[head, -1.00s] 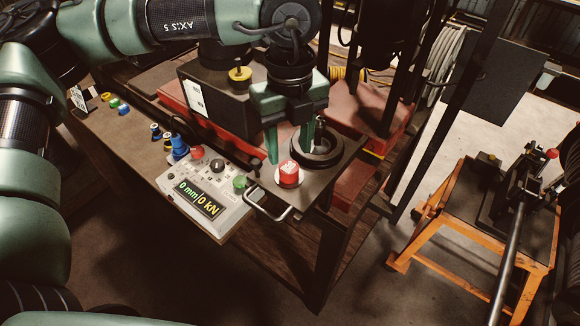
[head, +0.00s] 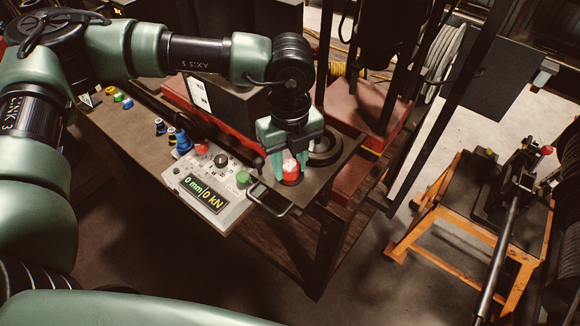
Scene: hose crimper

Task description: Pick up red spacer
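The red spacer (head: 291,174) is a short red cylinder with pale marks on top, standing on the dark plate at the bench's right end in the head view. My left gripper (head: 290,166) points down over it, with its green fingers on either side of the spacer. The frame does not show clearly whether the fingers touch the spacer. My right gripper is not in view.
The control box (head: 213,190) with its display and buttons is just left of the spacer. A black ring (head: 325,150) lies behind the gripper. Small coloured spacers (head: 120,99) stand on the bench at left. An orange stand (head: 455,220) is at right.

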